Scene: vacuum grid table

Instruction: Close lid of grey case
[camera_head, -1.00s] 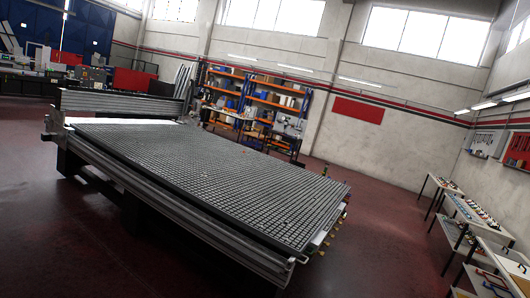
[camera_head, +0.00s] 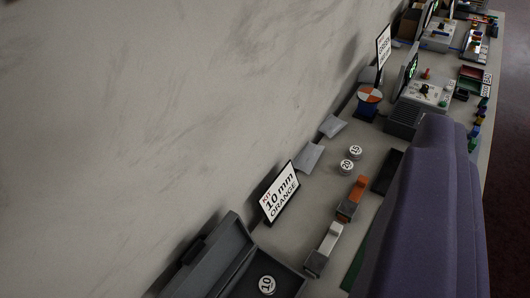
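A grey case (camera_head: 212,256) stands at the bottom of the view on a bench, partly cut off by the lower edge. Its lid is open and tilted up on the wall side, with a dark handle-like part on its edge. A round disc marked 10 (camera_head: 267,285) sits in the open case. The front of the case is out of frame. My gripper does not show, so its distance from the case cannot be told.
A sign reading 10 mm ORANGE (camera_head: 279,192) stands beside the case. Discs marked 15 (camera_head: 355,152) and 20 (camera_head: 346,167), an orange-topped block (camera_head: 352,198) and a white-topped block (camera_head: 325,249) lie close by. A bare wall (camera_head: 130,120) borders the bench.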

